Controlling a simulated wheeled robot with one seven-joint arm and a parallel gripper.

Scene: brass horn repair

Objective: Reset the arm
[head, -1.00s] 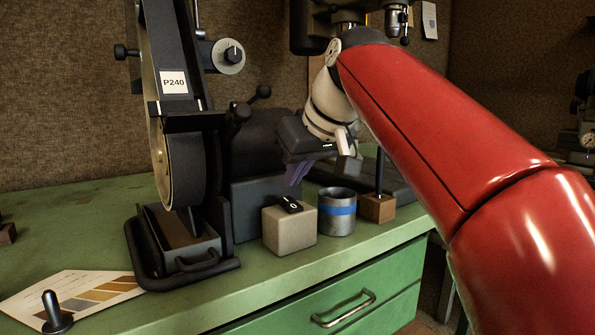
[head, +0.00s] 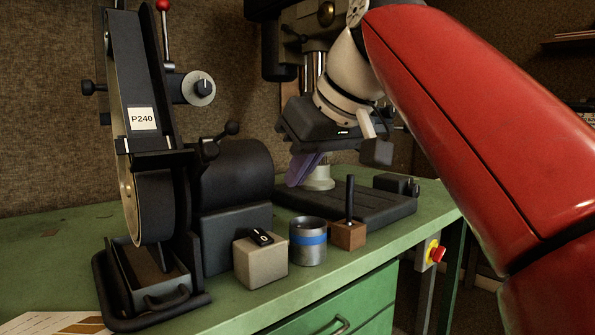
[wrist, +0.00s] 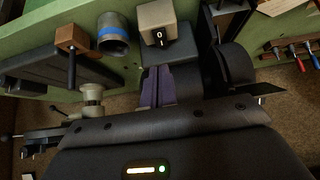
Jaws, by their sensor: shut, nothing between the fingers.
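My gripper (head: 303,169) hangs in the air above the back of the green workbench, beyond the metal cup, with its purple fingers pointing down. In the wrist view the two purple fingers (wrist: 157,87) lie together, shut, with nothing between them. My red arm reaches in from the right side of the head view. The fingers are apart from the bench and the objects on it, as far as I can see.
A belt grinder marked P240 (head: 143,119) stands at left. A switch box (head: 260,262), a metal cup with a blue band (head: 308,243) and a wooden block with a black rod (head: 348,235) line the bench's front edge. A dark machine base (head: 365,211) lies behind. A red stop button (head: 437,254) is below right.

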